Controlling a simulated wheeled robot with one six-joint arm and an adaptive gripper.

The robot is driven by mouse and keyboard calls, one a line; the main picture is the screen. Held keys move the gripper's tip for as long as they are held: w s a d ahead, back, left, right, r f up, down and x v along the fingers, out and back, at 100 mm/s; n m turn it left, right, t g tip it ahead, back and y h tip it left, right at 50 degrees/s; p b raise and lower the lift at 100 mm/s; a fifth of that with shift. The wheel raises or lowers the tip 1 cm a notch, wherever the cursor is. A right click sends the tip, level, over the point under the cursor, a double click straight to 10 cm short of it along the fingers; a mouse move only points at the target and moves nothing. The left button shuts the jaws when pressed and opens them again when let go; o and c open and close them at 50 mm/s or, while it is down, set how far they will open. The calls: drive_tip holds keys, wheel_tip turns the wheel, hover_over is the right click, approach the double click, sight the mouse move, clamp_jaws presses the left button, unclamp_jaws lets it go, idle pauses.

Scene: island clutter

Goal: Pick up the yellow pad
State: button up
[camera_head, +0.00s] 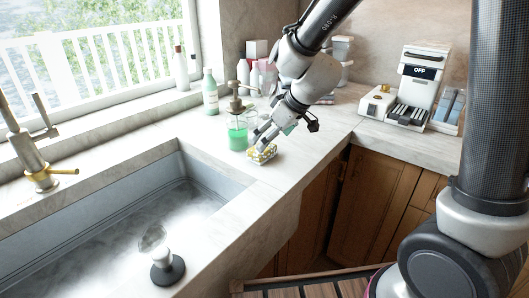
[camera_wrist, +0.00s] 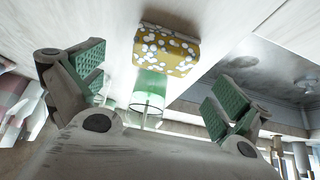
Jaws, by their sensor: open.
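The yellow pad (camera_head: 262,153), yellow with white spots, lies on the marble counter close to the sink's corner. In the wrist view the pad (camera_wrist: 166,50) shows its spotted face and a brown edge, above the middle of the picture. My gripper (camera_head: 263,137) is just above the pad in the head view. Whether the fingertips touch the pad I cannot tell.
A green soap dispenser (camera_head: 238,132) stands beside the pad, close to my gripper. A green bottle (camera_head: 210,92) stands behind. The sink (camera_head: 205,192) opens at the front left. The counter right of the pad is clear.

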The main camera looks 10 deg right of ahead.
drive_tip(key=x, duration=0.6)
drive_tip(key=shift+s, duration=0.2)
drive_tip(key=shift+c, duration=0.2)
drive_tip(key=c, duration=0.9)
